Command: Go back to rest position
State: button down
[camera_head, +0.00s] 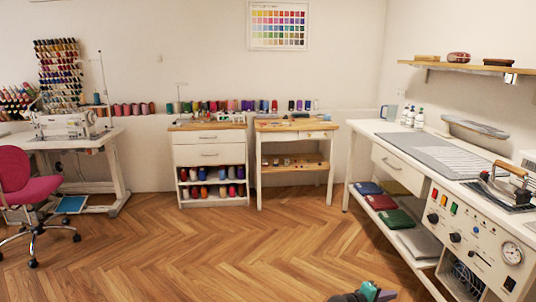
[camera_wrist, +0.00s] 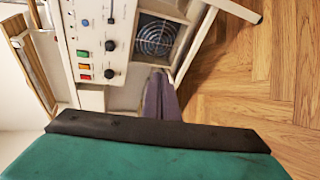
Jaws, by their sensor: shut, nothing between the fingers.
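My gripper (camera_head: 372,292) shows at the bottom edge of the head view, low in front of the wooden floor and left of the ironing table. In the wrist view the grey-purple fingers (camera_wrist: 159,78) are together, shut and empty. They point toward the control panel and fan grille of the ironing table, and they appear apart from it.
The ironing table (camera_head: 432,150) with an iron (camera_head: 505,180) stands at the right. A wooden-topped cabinet (camera_head: 208,155), a small table (camera_head: 296,126) and a pink chair (camera_head: 28,185) stand farther back and left. The middle floor (camera_head: 215,245) is clear.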

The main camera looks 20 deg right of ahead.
jog(key=s+a+f+g+y+p, duration=0.1)
jog(key=s+a+f+y+p, duration=0.3)
jog(key=a, duration=0.6)
jog(key=s+a+f+y+p, duration=0.1)
jog(key=s+a+f, duration=0.1)
jog(key=a+f, duration=0.65)
jog(key=s+a+f+g+y+p, duration=0.1)
jog(key=s+a+f+y+p, duration=0.2)
jog(key=a, duration=0.9)
jog(key=s+a+f+g+y, duration=0.2)
jog(key=s+a, duration=0.4)
jog(key=a, duration=0.3)
jog(key=s+a+f+m+g+y+p, duration=0.1)
jog(key=s+a+f+g+y, duration=0.1)
jog(key=s+a+y, duration=0.3)
jog(key=s+a, duration=0.1)
jog(key=a, duration=0.3)
jog(key=shift+s+f+m, duration=0.2)
jog(key=shift+m, duration=0.1)
